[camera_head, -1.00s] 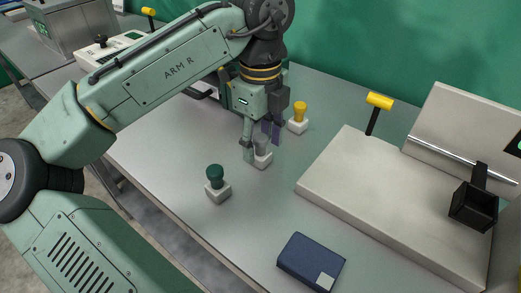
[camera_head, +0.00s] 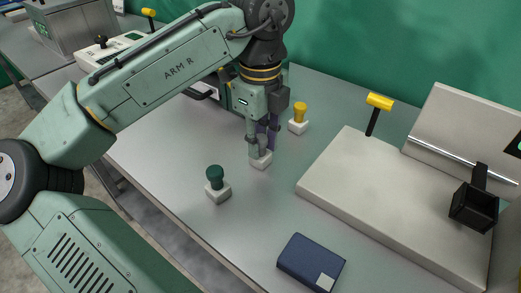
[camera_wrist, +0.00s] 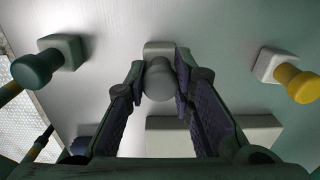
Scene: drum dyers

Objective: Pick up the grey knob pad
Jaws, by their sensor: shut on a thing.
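The grey knob pad has a rounded grey knob on a pale square base (camera_head: 261,161). It stands upright on the metal table between the green and yellow knob pads. In the wrist view its grey knob (camera_wrist: 159,80) sits between my two fingers. My gripper (camera_head: 262,145) points down over it and is shut on the knob. The fingers hide most of the knob in the head view. The pad's base appears to be on the table, though I cannot tell whether it is slightly raised.
A green knob pad (camera_head: 217,185) stands front left, and a yellow knob pad (camera_head: 299,118) stands behind right. A pale slab (camera_head: 375,200) with a hinged lid lies to the right. A dark blue box (camera_head: 311,262) lies at the front. The table (camera_head: 170,150) is clear to the left.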

